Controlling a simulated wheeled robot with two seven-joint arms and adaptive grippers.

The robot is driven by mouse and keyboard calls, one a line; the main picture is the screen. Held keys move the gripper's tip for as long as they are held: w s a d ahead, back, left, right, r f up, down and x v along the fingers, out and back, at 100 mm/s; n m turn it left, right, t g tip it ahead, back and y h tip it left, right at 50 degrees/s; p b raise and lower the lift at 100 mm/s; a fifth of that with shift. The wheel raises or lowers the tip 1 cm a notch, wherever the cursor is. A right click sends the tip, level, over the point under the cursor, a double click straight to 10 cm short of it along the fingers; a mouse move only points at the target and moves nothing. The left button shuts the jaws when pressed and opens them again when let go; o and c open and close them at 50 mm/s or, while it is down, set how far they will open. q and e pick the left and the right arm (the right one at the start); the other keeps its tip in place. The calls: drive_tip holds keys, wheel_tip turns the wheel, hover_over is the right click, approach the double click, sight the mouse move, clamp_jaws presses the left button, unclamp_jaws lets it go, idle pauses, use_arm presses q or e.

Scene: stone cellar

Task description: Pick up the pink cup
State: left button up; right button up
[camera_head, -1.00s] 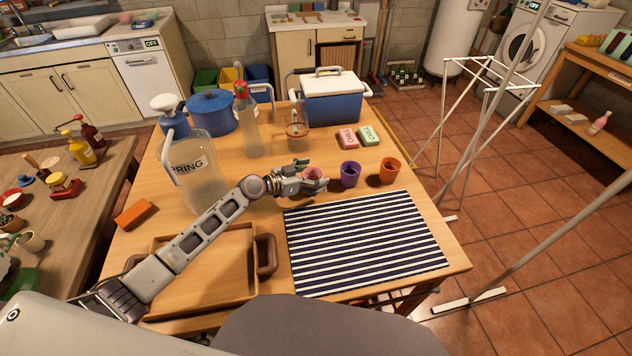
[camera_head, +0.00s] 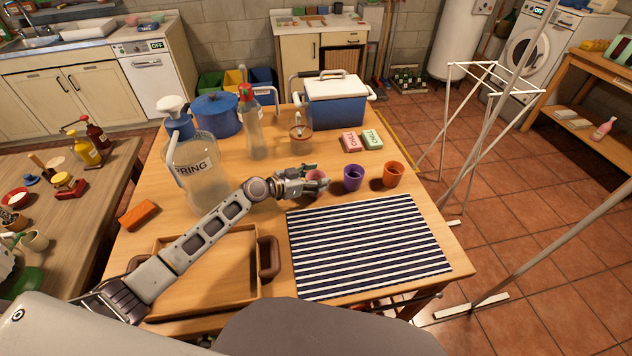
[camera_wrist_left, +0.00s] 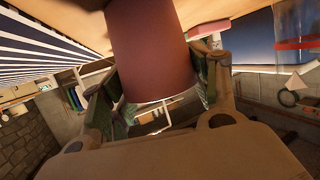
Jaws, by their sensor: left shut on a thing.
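The pink cup (camera_head: 316,176) is on the wooden table, left of the purple cup, partly hidden by my left gripper. My left gripper (camera_head: 311,180) reaches in from the left and is shut on it. In the left wrist view the pink cup (camera_wrist_left: 152,50) stands large between the two fingers of the left gripper (camera_wrist_left: 160,88), one on each side. I cannot tell whether the cup touches the table. My right gripper is not in view.
A purple cup (camera_head: 353,177) and an orange cup (camera_head: 393,174) stand close to the right. A striped mat (camera_head: 368,245) lies in front, clear of objects. A wooden tray (camera_head: 258,288) is under my left arm. Large bottle (camera_head: 200,178) and cooler (camera_head: 335,105) stand behind.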

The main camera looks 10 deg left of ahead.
use_arm(q)
drive_tip(key=shift+r, duration=0.6)
wheel_tip(320, 180, up, 9)
drive_tip(key=shift+p, duration=0.35)
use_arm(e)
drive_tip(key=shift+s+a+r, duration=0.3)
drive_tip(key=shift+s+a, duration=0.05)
